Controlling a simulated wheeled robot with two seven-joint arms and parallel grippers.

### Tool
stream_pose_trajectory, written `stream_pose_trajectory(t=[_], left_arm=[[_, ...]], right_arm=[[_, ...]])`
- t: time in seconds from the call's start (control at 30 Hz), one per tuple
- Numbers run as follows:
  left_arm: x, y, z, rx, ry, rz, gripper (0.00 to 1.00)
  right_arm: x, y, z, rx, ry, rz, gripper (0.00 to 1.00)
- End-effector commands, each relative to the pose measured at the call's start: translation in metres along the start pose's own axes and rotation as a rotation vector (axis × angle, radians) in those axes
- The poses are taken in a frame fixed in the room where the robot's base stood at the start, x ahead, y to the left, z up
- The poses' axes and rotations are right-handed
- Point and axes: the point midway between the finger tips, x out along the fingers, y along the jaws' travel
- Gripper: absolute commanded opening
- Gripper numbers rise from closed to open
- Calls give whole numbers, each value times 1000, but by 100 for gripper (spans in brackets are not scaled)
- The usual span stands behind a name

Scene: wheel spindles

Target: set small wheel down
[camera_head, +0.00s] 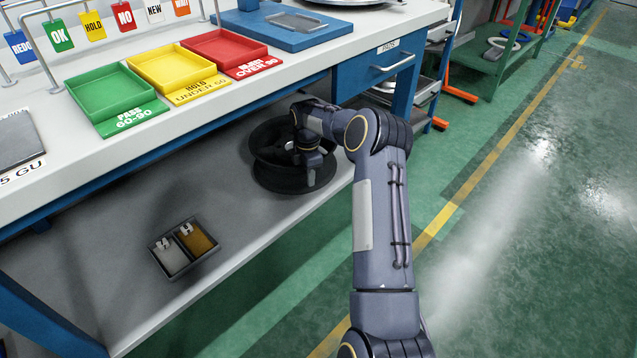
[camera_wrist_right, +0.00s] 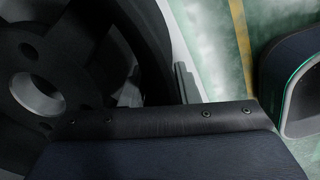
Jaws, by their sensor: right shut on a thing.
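The small wheel (camera_head: 275,178) is black with a deep rim and lies about flat at the lower shelf, near its front edge, under the bench. I cannot tell whether its underside touches the shelf. My right gripper (camera_head: 308,165) reaches down at the wheel and is shut on it; its fingertips are mostly hidden by the wrist. In the right wrist view the wheel (camera_wrist_right: 85,60) fills the left side, with its hub hole and spokes showing. My left gripper is not in view.
A small divided tray (camera_head: 184,249) with tags stands on the lower shelf (camera_head: 110,240), left of the wheel. Green, yellow and red trays (camera_head: 172,68) stand on the bench top above. A blue drawer (camera_head: 375,70) hangs under the bench top. The shelf between tray and wheel is clear.

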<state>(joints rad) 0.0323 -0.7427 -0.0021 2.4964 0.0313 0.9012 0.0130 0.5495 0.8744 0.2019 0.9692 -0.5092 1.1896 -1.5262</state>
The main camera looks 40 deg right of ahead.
Motion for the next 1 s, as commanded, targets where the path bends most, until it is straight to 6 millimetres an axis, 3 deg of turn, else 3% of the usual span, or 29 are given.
stream_pose_trajectory(t=[0.23, 0.5, 0.87, 0.9, 1.0], left_arm=[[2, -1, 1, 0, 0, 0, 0], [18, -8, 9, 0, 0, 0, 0], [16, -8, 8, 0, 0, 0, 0], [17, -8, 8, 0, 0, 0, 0], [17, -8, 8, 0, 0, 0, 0]], right_arm=[[-3, 12, -4, 1, 1, 11, 0], [32, 10, -4, 0, 0, 10, 0], [33, 10, -4, 0, 0, 10, 0], [37, 8, -4, 0, 0, -1, 32], [37, 8, -4, 0, 0, -1, 45]])
